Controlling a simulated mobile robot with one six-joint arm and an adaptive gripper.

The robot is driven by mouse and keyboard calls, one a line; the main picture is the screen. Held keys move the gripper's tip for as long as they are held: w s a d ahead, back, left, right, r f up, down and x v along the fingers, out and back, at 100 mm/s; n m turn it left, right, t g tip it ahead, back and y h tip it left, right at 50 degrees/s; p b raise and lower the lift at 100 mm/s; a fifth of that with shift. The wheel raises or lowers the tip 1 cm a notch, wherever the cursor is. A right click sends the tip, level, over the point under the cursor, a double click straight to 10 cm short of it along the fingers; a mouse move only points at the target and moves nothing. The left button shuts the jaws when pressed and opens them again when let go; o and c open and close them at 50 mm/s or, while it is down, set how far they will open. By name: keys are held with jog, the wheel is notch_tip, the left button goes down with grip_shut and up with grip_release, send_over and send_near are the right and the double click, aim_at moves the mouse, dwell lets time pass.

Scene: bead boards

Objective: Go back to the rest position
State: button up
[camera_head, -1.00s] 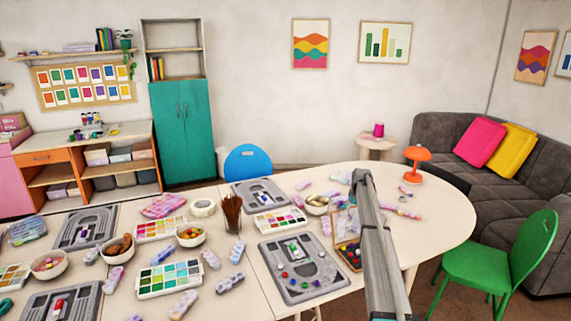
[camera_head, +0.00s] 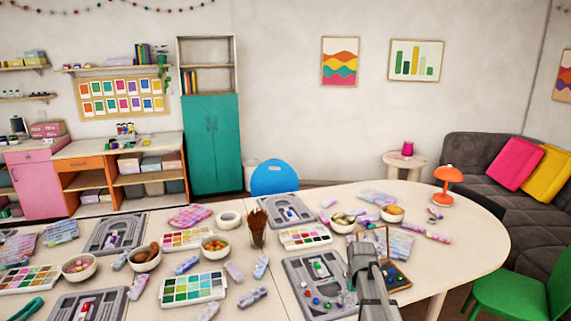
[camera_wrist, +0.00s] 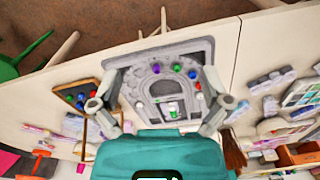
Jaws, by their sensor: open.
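My gripper (camera_wrist: 162,104) is open in the wrist view, its two fingers spread wide with nothing between them. It hangs above a grey bead board (camera_wrist: 190,57) that lies on the table. The board has a curved groove, loose purple, green, blue and red beads, and a green-and-white piece (camera_wrist: 172,109) in its middle slot. In the head view the same bead board (camera_head: 297,272) is partly hidden behind my arm. The fingers do not show clearly in the head view.
A wooden tray of beads (camera_head: 397,278) lies right of my arm. An orange lamp (camera_head: 447,180) stands farther right. A green chair (camera_head: 520,292) is at the right edge.

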jog(key=s+a+m, duration=0.1)
jog(key=s+a, duration=0.3)
jog(key=s, duration=1.2)
jog(key=shift+s+a, duration=0.15)
jog(key=shift+s, duration=0.15)
